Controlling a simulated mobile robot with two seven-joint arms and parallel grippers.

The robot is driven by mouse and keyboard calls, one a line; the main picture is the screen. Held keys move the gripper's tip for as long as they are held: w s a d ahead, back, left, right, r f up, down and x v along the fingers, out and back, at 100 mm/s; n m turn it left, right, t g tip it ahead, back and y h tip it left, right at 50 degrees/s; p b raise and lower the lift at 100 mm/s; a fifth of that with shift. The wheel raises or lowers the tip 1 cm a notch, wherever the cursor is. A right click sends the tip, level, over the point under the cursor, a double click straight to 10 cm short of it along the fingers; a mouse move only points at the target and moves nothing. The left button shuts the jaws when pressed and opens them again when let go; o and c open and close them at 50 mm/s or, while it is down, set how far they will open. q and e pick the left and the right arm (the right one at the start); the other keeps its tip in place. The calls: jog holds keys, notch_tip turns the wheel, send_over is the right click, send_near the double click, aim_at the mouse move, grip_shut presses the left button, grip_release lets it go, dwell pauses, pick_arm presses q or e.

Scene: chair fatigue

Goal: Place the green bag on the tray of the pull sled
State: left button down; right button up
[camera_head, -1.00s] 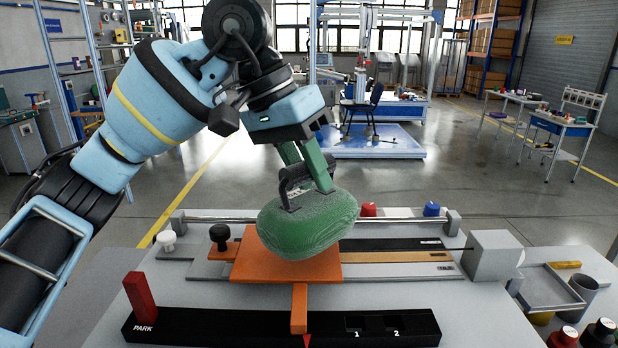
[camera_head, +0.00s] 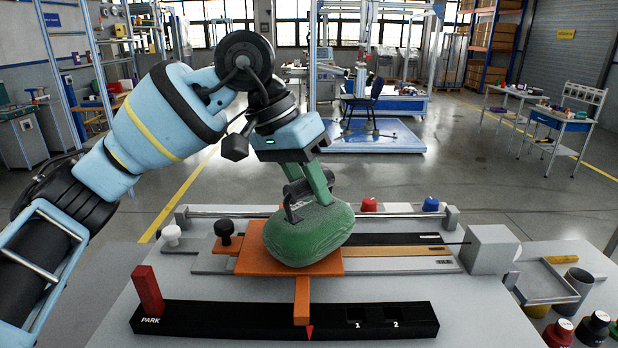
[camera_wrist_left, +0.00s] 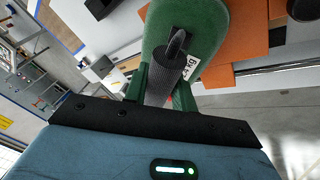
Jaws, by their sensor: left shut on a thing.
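The green bag (camera_head: 309,236) is a rounded lump with a dark handle on top. It is low over the orange tray (camera_head: 250,262) of the pull sled; I cannot tell for sure whether its underside touches. My left gripper (camera_head: 308,192), with green fingers, is shut on the handle from above. In the left wrist view the bag (camera_wrist_left: 205,30) hangs from the dark grey handle between the fingers, with a white label on its side and the orange tray (camera_wrist_left: 238,55) beyond. My right gripper is not in view.
A black rail marked PARK, 1 and 2 (camera_head: 230,317) runs along the front, with a red block (camera_head: 147,290) at its left end. A rod (camera_head: 330,214) lies behind the sled. A grey box (camera_head: 490,249) and a small bin (camera_head: 545,282) stand at the right.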

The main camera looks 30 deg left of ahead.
pick_arm(q)
jog(key=c, duration=1.1)
grip_release()
jog(key=shift+f, duration=0.1)
jog(key=shift+c, duration=0.2)
jog(key=v, duration=1.2)
